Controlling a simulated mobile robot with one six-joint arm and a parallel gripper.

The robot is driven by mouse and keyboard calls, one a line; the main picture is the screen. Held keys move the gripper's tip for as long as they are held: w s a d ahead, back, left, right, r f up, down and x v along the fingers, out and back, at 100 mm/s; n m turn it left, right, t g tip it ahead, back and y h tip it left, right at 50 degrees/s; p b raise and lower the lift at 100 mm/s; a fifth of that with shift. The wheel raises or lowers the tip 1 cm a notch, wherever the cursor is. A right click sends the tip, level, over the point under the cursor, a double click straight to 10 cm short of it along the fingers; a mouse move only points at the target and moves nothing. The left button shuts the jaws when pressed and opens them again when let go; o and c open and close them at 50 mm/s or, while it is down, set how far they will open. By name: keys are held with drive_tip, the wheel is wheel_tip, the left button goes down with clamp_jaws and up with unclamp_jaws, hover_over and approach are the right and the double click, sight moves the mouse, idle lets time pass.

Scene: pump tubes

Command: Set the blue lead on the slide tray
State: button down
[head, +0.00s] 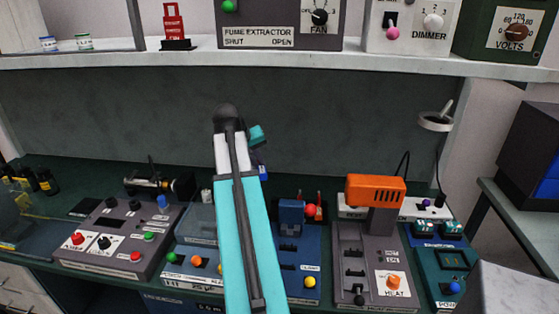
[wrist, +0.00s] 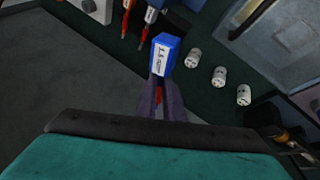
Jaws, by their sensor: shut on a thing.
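My gripper (wrist: 160,92) is shut on a blue, box-shaped piece with a white printed label (wrist: 165,55), which I take to be the blue lead. The piece extends beyond the purple fingers, and a bit of red shows between them. In the head view my arm hides most of the gripper; a small blue-purple part shows to the right of the arm. I cannot tell which part of the bench is the slide tray.
In the wrist view, white cylinders (wrist: 218,76) stand on the dark green bench. Red and blue upright parts are at the top. In the head view, a grey control box (head: 119,236) is left of my arm, and an orange-topped unit (head: 375,189) is right. A shelf (head: 300,58) runs above.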

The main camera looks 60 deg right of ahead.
drive_tip(key=w+a+f+n+t+b, duration=0.1)
drive_tip(key=w+a+f+n, duration=0.1)
drive_tip(key=w+a, duration=0.5)
drive_tip(key=w+a+f+n+t+b, duration=0.1)
drive_tip(key=w+a+f+b, duration=0.15)
drive_tip(key=w+a, duration=0.45)
drive_tip(key=w+a+f+n+b, duration=0.1)
drive_tip(key=w+a+f, duration=0.2)
drive_tip(key=a, duration=0.7)
drive_tip(key=w+a+f+n+t+b, duration=0.1)
drive_tip(key=w+a+f+n, duration=0.1)
drive_tip(key=a, duration=0.8)
drive_tip(key=w+a+f+n+t+y+b, duration=0.1)
drive_tip(key=w+a+f, duration=0.3)
drive_tip(key=a, duration=0.6)
drive_tip(key=shift+w+a+f+n+b, duration=0.15)
drive_tip(key=shift+w+a+n+b, duration=0.05)
drive_tip(key=shift+w+n+b, duration=0.35)
drive_tip(key=s+a+f+b, duration=0.1)
drive_tip(key=a+f, duration=0.1)
drive_tip(key=a, duration=0.4)
drive_tip(key=s+a+f+b, duration=0.1)
drive_tip(key=a+f, duration=0.1)
drive_tip(key=a, duration=0.5)
drive_tip(key=shift+s+f, duration=0.15)
drive_tip(key=shift+s, duration=0.15)
drive_tip(key=shift+n, duration=0.25)
